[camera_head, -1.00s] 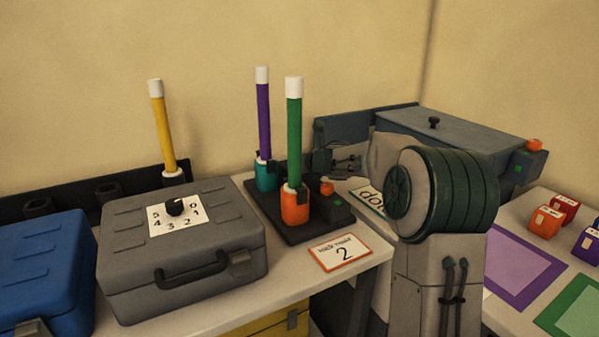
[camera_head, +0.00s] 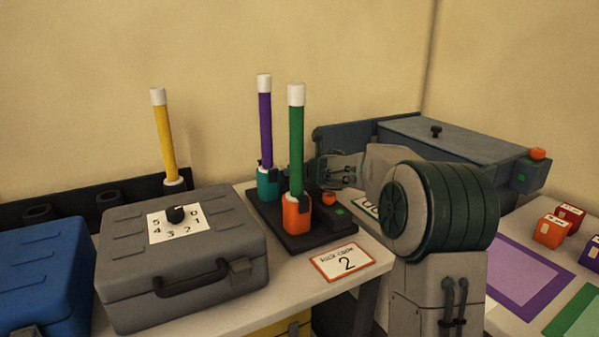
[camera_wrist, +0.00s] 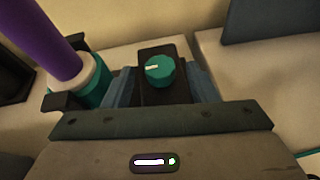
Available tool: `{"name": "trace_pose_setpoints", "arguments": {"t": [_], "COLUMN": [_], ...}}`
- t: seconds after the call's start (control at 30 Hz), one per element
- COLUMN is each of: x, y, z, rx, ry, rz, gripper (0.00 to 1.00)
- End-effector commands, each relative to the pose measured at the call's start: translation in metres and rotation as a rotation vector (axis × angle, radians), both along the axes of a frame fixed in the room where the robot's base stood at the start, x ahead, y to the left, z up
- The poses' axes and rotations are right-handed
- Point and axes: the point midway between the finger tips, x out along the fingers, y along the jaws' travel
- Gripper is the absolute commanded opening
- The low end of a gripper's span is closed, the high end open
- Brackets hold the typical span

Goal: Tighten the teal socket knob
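The teal socket knob (camera_wrist: 160,71) shows in the wrist view on a dark block, with a pale pointer mark towards its left. My gripper (camera_wrist: 163,86) has a finger on each side of the block; the fingers are apart, and I see no clear contact with the knob. The teal socket (camera_wrist: 96,84) stands left of the knob and holds the purple rod (camera_wrist: 48,40). In the head view the teal socket (camera_head: 268,185) is behind the orange socket (camera_head: 297,214), and my gripper (camera_head: 326,171) is right of it. The knob is hidden there.
The green rod (camera_head: 296,140) stands upright in the orange socket, close to my gripper. A grey case (camera_head: 215,260) with a numbered dial is at left. A large grey box (camera_head: 450,139) stands behind my arm.

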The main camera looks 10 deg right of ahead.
Motion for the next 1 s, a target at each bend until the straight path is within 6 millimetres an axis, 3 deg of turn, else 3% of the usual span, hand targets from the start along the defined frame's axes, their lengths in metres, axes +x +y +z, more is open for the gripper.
{"name": "trace_pose_setpoints", "arguments": {"t": [0.27,0.8,1.0], "x": [-0.010,-0.097,-0.118], "y": [-0.003,-0.022,-0.026], "z": [0.005,0.043,0.051], "rx": [-0.001,-0.001,0.000], "ry": [-0.001,-0.001,-0.001], "rz": [-0.001,-0.002,-0.001], "gripper": [0.52,0.52,0.52]}}
